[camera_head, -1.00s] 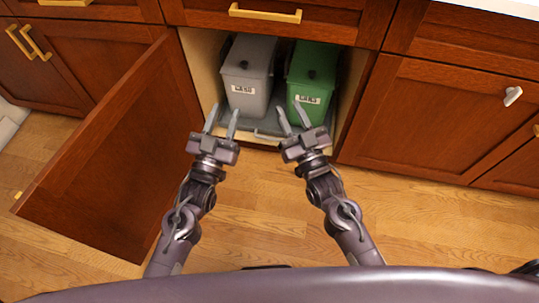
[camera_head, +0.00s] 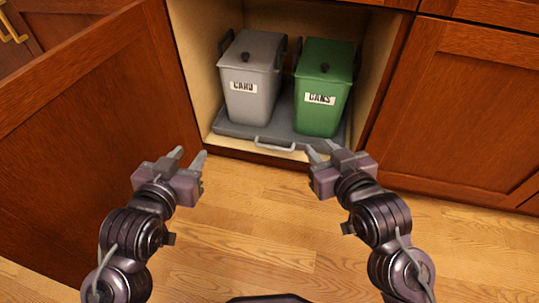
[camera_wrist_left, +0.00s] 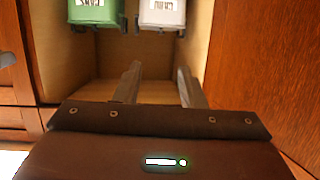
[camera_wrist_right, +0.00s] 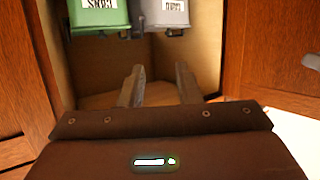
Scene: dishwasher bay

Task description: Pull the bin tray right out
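The grey bin tray (camera_head: 231,130) sits inside the open cabinet, with a light grey handle (camera_head: 274,145) on its front edge. A grey bin labelled CARD (camera_head: 252,82) and a green bin labelled CANS (camera_head: 322,88) stand on it. My left gripper (camera_head: 189,158) is open and empty, in front of the cabinet and left of the handle. My right gripper (camera_head: 320,151) is open and empty, right of the handle. Neither touches the tray. In the left wrist view the open fingers (camera_wrist_left: 158,84) show below the bins; the right wrist view shows open fingers (camera_wrist_right: 158,84) too.
The cabinet door (camera_head: 100,125) stands open on the left. A closed cabinet front (camera_head: 460,110) is on the right. The wooden floor (camera_head: 260,220) in front of the cabinet is clear between my arms.

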